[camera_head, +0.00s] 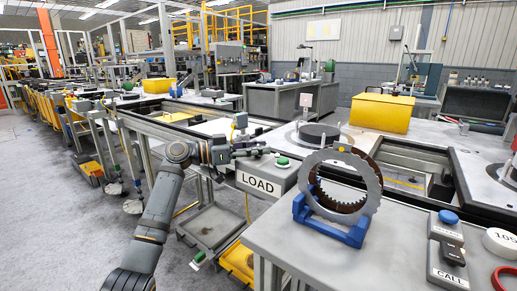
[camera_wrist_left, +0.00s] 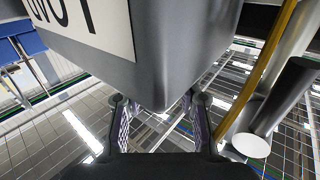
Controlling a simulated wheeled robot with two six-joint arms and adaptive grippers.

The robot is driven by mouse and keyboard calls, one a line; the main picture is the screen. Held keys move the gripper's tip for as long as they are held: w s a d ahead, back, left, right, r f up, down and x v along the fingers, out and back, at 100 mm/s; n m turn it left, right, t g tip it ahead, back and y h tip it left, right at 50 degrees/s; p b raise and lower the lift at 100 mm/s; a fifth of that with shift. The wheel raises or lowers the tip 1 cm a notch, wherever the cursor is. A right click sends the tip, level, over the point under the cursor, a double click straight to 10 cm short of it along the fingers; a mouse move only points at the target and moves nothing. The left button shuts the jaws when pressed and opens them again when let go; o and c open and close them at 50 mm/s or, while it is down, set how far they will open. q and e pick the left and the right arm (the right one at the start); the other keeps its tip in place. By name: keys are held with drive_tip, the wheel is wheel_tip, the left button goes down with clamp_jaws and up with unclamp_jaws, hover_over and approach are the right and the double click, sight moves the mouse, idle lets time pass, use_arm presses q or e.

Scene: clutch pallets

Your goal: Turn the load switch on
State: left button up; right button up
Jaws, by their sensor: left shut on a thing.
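The load switch is a grey box (camera_head: 280,180) with a white LOAD label (camera_head: 259,184) on its front and a green button (camera_head: 283,162) on top. My left gripper (camera_head: 258,149) reaches in from the left, at the box's upper far-left end. In the left wrist view the grey box (camera_wrist_left: 190,45) fills the top, its lettering upside down, and its end comes between the two fingertips (camera_wrist_left: 160,108). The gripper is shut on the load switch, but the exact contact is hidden. My right gripper is not in view.
Right of the box, a blue stand (camera_head: 330,228) holds upright ring plates (camera_head: 350,185) on the grey table (camera_head: 285,238). A CALL box (camera_head: 447,262) with a blue button stands at the lower right. A yellow bin (camera_head: 382,113) stands behind. Grey floor is open at left.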

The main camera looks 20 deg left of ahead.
use_arm(q)
drive_tip(key=shift+f, duration=0.2)
drive_tip(key=o, duration=1.1)
drive_tip(key=shift+a+r, duration=0.1)
drive_tip(key=shift+o, duration=0.2)
drive_tip(key=shift+r, duration=0.15)
wheel_tip(320, 180, up, 10)
drive_tip(key=shift+f, duration=0.1)
